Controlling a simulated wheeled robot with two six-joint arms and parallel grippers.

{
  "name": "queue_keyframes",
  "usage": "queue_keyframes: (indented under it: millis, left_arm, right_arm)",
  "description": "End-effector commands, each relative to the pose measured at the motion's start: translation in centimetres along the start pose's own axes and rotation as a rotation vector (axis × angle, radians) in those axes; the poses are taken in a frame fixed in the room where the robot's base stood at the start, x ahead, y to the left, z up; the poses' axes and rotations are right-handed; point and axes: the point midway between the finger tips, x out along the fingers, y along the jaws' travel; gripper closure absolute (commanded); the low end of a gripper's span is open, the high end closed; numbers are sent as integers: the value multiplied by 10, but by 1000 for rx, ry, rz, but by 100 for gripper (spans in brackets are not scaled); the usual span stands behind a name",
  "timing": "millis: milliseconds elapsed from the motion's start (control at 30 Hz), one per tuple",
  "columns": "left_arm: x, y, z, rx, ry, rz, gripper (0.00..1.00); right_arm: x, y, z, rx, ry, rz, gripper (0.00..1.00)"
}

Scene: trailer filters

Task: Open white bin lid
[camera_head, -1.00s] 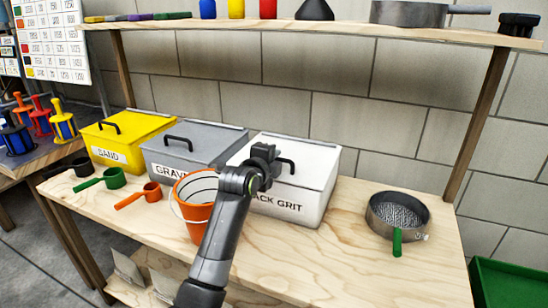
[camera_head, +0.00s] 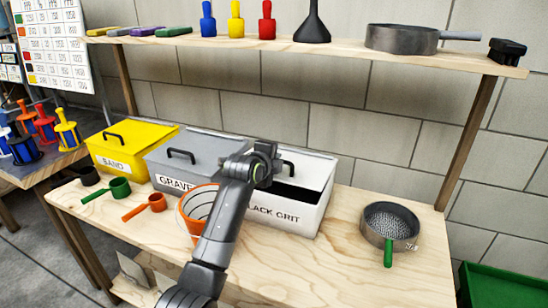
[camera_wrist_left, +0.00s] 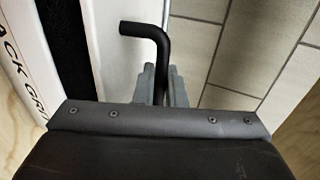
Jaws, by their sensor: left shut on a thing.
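The white bin (camera_head: 280,218), labelled BLACK GRIT, stands on the wooden bench. Its white lid (camera_head: 306,165) is partly raised, and a dark gap shows along the front, above the label. My left gripper (camera_head: 270,158) is at the lid's black handle, shut on it. In the left wrist view the handle (camera_wrist_left: 152,38) bends down between the gripper fingers (camera_wrist_left: 163,85), with the lid (camera_wrist_left: 120,75) behind it and the dark opening to the left. The arm hides part of the bin's left side. My right gripper is not in view.
A grey gravel bin (camera_head: 168,178) and a yellow sand bin (camera_head: 112,163) stand to the left. An orange bucket (camera_head: 192,222) is close beside my arm. A sieve with a green handle (camera_head: 388,250) sits at right. A shelf (camera_head: 300,48) runs above the bins.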

Motion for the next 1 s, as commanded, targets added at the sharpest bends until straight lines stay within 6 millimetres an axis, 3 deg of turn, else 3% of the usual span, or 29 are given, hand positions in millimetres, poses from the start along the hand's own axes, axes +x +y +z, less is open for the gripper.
queue_keyframes:
  millis: [33,400,1000]
  left_arm:
    - [-3,-10,0,1,0,12,100]
    - [-1,-42,0,3,-1,163,100]
    - [13,-78,0,1,0,158,100]
  right_arm:
    - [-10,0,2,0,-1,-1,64]
    - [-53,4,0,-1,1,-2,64]
    - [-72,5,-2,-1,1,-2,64]
